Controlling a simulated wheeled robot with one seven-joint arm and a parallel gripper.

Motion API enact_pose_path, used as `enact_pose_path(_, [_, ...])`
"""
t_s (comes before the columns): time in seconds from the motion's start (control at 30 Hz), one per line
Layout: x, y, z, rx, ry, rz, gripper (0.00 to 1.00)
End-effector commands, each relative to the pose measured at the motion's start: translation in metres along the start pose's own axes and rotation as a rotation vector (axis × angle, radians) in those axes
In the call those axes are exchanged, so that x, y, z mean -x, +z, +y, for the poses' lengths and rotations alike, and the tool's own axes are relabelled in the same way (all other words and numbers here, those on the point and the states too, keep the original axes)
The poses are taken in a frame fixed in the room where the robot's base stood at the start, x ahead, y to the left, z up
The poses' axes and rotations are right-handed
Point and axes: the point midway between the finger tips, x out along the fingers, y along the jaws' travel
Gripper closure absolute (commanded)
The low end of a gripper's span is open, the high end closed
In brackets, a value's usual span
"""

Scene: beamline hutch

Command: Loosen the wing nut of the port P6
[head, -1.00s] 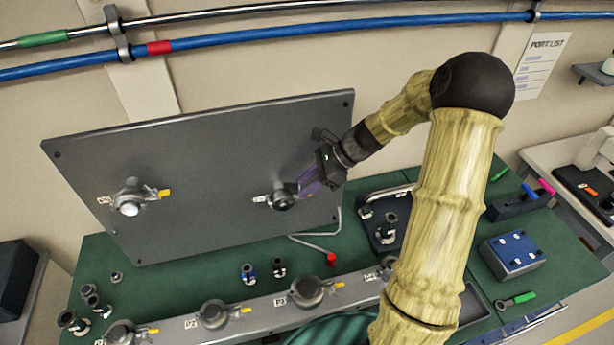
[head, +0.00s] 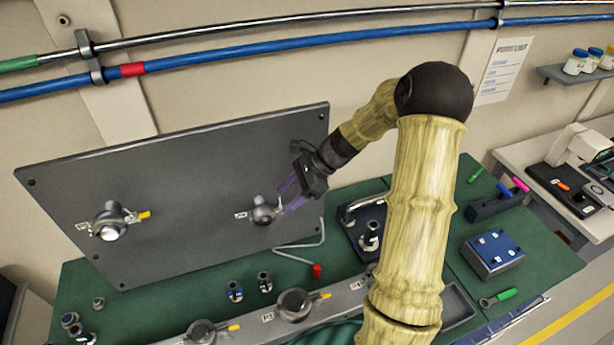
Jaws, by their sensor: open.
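The upright grey panel (head: 180,195) carries two round clamped ports. The right port (head: 264,213) has a small white label on its left, too small to read, so I cannot confirm it is P6. Its wing nut cannot be made out clearly. The left port (head: 110,222) has a yellow tag on its right side. My gripper (head: 284,199) is open, with two purple fingers pointing down-left at the right side of the right port. The fingertips are very close to the port; I cannot tell whether they touch it.
A front rail carries more ports with yellow tags, one being a dark-capped port (head: 293,305). A blue box (head: 493,253) stands at right.

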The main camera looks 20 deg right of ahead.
Motion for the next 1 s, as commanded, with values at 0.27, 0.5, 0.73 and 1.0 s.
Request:
enact_pose_path(0.27, [0.043,-0.003,-0.001,0.000,-0.007,0.004,0.44])
enact_pose_path(0.5, [0.092,-0.004,0.000,-0.003,-0.009,0.004,0.44])
enact_pose_path(0.73, [0.138,-0.004,0.000,-0.003,-0.010,0.003,0.44])
enact_pose_path(1.0, [0.170,-0.003,0.001,-0.004,-0.005,0.002,0.44])
